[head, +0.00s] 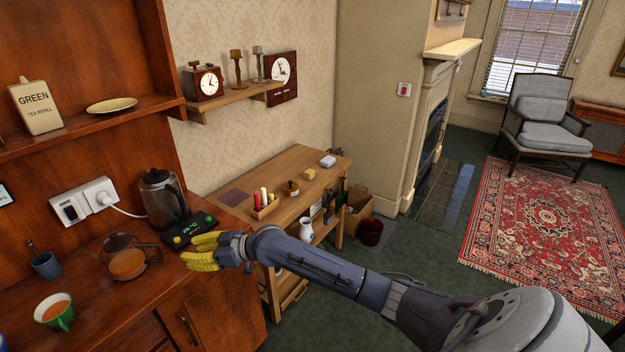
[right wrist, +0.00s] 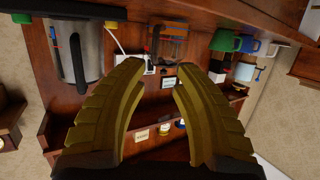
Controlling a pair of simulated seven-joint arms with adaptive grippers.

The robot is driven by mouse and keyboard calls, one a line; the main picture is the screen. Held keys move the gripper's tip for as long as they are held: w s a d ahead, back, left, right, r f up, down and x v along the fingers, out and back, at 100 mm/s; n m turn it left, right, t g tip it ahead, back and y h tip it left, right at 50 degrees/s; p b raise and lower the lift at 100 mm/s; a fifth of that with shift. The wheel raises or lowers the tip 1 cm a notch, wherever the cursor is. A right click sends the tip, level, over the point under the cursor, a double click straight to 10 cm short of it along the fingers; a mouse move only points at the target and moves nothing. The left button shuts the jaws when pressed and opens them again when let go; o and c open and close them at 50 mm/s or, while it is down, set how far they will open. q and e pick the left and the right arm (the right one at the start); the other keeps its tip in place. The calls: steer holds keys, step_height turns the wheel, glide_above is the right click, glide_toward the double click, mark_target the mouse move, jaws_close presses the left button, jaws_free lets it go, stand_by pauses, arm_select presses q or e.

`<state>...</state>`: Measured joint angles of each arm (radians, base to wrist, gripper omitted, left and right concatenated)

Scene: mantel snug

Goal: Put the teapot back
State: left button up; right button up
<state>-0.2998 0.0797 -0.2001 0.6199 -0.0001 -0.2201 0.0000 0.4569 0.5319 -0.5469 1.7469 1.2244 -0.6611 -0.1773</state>
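The glass teapot (head: 126,262), part full of amber tea, stands upright on the wooden counter (head: 88,300) in the head view. Its handle points right, towards my right gripper. It also shows at the top of the right wrist view (right wrist: 173,46), beyond the fingertips. My right gripper (head: 196,252) has yellow ribbed fingers and is just right of the teapot, above the counter's edge. Its two fingers (right wrist: 159,66) are spread with nothing between them. They look apart from the teapot. My left gripper is not in view.
An upper shelf (head: 75,131) overhangs the counter's back.

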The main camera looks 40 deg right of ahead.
steer(key=s+a+f+m+t+h, duration=0.2)
steer(key=s+f+t, duration=0.1)
steer(key=s+f, duration=0.3)
steer(key=s+d+f+m+g+h, duration=0.15)
steer(key=s+d+f, duration=0.35)
steer(key=f, duration=0.8)
steer(key=s+d+f+m+g+h, duration=0.1)
steer(key=s+d+f+g+h, duration=0.15)
steer(key=s+f, duration=0.75)
steer(key=s+d+f+m+g+h, duration=0.15)
steer(key=d+f, duration=0.25)
steer(key=f, duration=1.3)
steer(key=s+d+f+g+h, duration=0.2)
steer(key=s+f+g, duration=0.1)
steer(key=s+f, duration=1.2)
steer(key=s+d+f+g, duration=0.1)
steer(key=s+f+g, duration=0.1)
steer(key=s, duration=1.1)
steer(key=s+f+n+g+h, duration=0.1)
steer(key=s+f, duration=0.3)
steer(key=s, duration=1)
steer(key=shift+d+g, duration=0.35)
